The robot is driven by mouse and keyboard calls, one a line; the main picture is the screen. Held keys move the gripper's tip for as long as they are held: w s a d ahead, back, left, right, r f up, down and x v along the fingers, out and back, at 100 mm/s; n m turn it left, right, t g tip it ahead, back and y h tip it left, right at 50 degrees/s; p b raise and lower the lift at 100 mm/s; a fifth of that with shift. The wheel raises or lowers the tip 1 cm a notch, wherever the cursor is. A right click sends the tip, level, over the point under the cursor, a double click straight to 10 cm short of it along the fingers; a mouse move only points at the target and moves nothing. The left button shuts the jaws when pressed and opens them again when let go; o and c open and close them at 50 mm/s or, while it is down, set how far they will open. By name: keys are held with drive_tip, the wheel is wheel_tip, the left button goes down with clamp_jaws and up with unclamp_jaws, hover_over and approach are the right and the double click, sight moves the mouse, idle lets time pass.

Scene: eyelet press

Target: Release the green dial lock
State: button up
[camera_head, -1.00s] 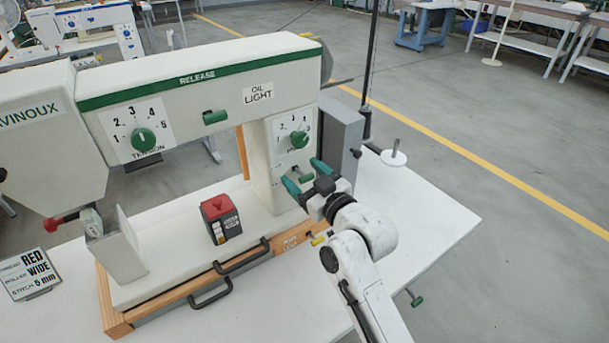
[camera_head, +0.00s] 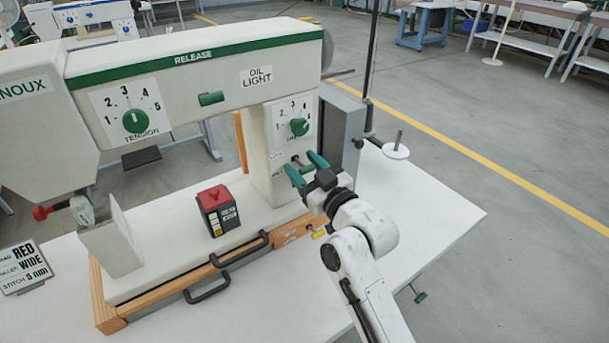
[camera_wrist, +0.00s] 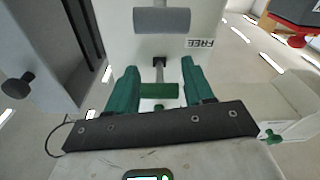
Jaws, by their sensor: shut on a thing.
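The lock's green crossbar (camera_wrist: 160,90) sits on a thin metal stem coming out of the white press column. A FREE label (camera_wrist: 200,43) shows upside down beside the stem. In the wrist view my gripper (camera_wrist: 160,88) has a green finger at each end of the bar and is shut on it. In the head view my gripper (camera_head: 305,168) is at the column's front, just below the green dial (camera_head: 299,127). The bar is mostly hidden by the fingers there. The dial's pointer is turned towards the upper right.
A grey cylinder (camera_wrist: 162,20) stands out near the lock. A grey box (camera_head: 343,130) with a dark knob is close on the column's right. A red-topped black box (camera_head: 217,210) stands on the press bed. Black handles (camera_head: 208,290) line the front edge.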

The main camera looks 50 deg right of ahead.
drive_tip(key=shift+f+t+h+b, duration=0.15)
drive_tip(key=shift+f+t+b, duration=0.4)
drive_tip(key=shift+b, duration=1.7)
drive_tip(key=shift+f+t+h+b, duration=0.2)
drive_tip(key=shift+t+b, duration=0.55)
drive_tip(key=shift+b, duration=1.5)
drive_tip(key=shift+d+b, duration=0.1)
drive_tip(key=shift+b, duration=0.5)
drive_tip(key=shift+r+t+b, duration=0.1)
drive_tip(key=shift+t+b, duration=0.4)
drive_tip(key=shift+b, duration=0.4)
drive_tip(key=o, duration=1)
drive_tip(key=shift+b+v, duration=1.05)
drive_tip(key=shift+v, duration=4.3)
